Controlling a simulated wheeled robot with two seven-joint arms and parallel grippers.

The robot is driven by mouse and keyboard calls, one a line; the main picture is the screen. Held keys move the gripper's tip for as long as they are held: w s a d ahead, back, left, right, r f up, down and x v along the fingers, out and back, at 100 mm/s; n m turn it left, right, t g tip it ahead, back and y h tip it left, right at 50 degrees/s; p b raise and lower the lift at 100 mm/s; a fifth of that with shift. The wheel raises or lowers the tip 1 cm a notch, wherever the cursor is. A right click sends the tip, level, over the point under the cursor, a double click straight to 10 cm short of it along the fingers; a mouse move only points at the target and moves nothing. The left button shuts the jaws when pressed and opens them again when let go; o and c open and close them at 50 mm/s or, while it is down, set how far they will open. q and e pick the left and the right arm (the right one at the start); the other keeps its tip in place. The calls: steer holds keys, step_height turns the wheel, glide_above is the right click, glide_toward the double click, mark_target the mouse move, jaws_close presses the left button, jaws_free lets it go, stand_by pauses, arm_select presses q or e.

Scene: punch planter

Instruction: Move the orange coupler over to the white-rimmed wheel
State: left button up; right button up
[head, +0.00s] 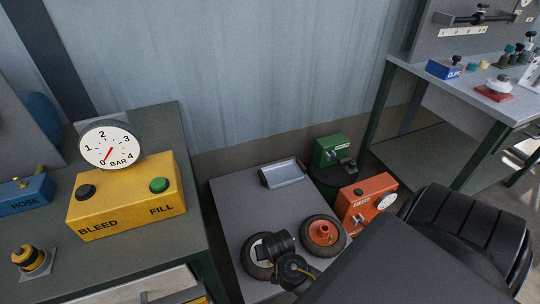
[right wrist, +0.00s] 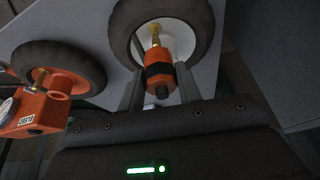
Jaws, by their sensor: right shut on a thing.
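The orange coupler (right wrist: 159,72) is between the fingers of my right gripper (right wrist: 160,84), which is shut on it. Its brass stem points at the hub of the white-rimmed wheel (right wrist: 121,27); I cannot tell whether it touches. In the head view the white-rimmed wheel (head: 250,262) lies on the low grey table (head: 236,205), partly covered by my right wrist, and the coupler is hidden there. An orange-rimmed wheel (head: 323,234) lies just right of it and shows at the left in the right wrist view (right wrist: 64,72). My left gripper is out of view.
An orange gauge box (head: 366,198) stands right of the wheels, a green box (head: 331,151) behind it. A grey tray (head: 283,173) lies at the table's back. A yellow BLEED/FILL box (head: 125,205) with a gauge (head: 110,145) stands on the left bench.

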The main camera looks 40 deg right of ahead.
steer(key=shift+f+b, duration=0.85)
steer(key=shift+f, duration=0.6)
stand_by(0.3)
steer(key=o, duration=1.3)
steer(key=shift+c, duration=0.2)
